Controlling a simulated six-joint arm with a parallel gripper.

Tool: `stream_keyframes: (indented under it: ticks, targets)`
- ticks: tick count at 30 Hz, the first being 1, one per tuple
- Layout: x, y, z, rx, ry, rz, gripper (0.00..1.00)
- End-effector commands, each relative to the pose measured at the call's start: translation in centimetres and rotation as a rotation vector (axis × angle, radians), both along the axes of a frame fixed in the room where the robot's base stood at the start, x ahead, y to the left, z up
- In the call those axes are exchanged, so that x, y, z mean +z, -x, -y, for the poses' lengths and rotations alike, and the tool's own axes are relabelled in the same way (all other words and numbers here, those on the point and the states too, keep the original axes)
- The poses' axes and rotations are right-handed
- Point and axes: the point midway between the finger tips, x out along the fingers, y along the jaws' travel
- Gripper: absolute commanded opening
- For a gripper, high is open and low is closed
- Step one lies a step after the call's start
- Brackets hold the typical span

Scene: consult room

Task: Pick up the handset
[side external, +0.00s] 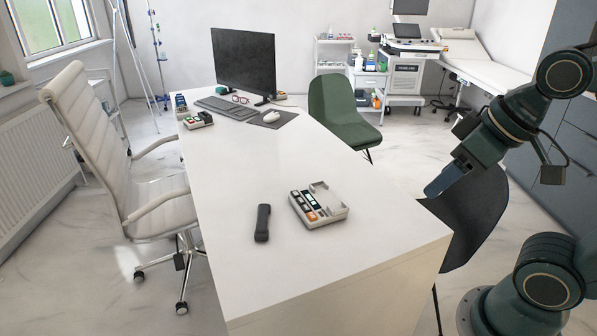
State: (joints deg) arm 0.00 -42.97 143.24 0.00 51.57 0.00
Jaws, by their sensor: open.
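The handset (262,223) is a dark grey bar lying on the white desk (330,262), near its front end. It lies just left of a light phone base (325,213) with buttons and an empty cradle, apart from it. My gripper (436,188) is at the desk's right edge, to the right of the phone base and well away from the handset. It appears raised and is empty. The gap between its fingers is hard to make out from this side.
A monitor (243,62), keyboard (227,108), mouse (271,117) and glasses stand at the desk's far end. A black chair (478,215) is close under my gripper. A cream chair (110,165) stands left of the desk.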

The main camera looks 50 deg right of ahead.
Motion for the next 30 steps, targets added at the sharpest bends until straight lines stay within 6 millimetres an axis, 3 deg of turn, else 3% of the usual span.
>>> stream_keyframes:
  ticks: [8,14,20,30]
  targets:
    - [0.1,-0.1,0.0,-0.002,-0.001,-0.001,0.55]
    - [0.5,-1.3,0.1,-0.024,-0.007,-0.009,0.55]
    - [1.5,-4.4,0.3,-0.079,-0.023,-0.025,0.55]
    - [2.3,-11.8,0.3,-0.206,-0.049,-0.058,0.55]
